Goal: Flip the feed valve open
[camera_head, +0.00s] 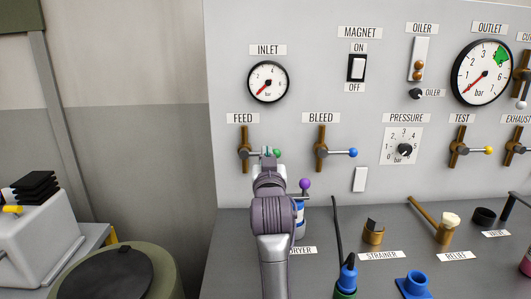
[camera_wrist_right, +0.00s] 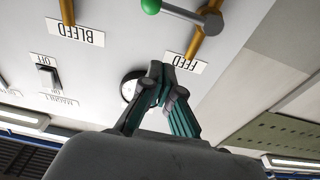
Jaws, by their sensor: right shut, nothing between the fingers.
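The feed valve (camera_head: 244,150) is on the grey panel under the FEED label (camera_head: 243,118). Its brass pipe is vertical and its lever points right, level, ending in a green ball (camera_head: 277,153). In the upside-down wrist view, the green ball (camera_wrist_right: 151,6) and silver lever (camera_wrist_right: 183,13) show at the top edge. My right gripper (camera_head: 268,152) is at the lever's ball end in the head view and hides part of it. In the wrist view, my right gripper (camera_wrist_right: 163,75) is shut and empty, with its tips near the FEED label (camera_wrist_right: 184,64) and apart from the ball.
The bleed valve (camera_head: 320,150) with a blue-ended lever (camera_head: 352,153) is just right. The inlet gauge (camera_head: 267,82) is above. A purple ball (camera_head: 305,184) and the dryer (camera_head: 299,218) stand close beside my right arm. The wall at left is clear.

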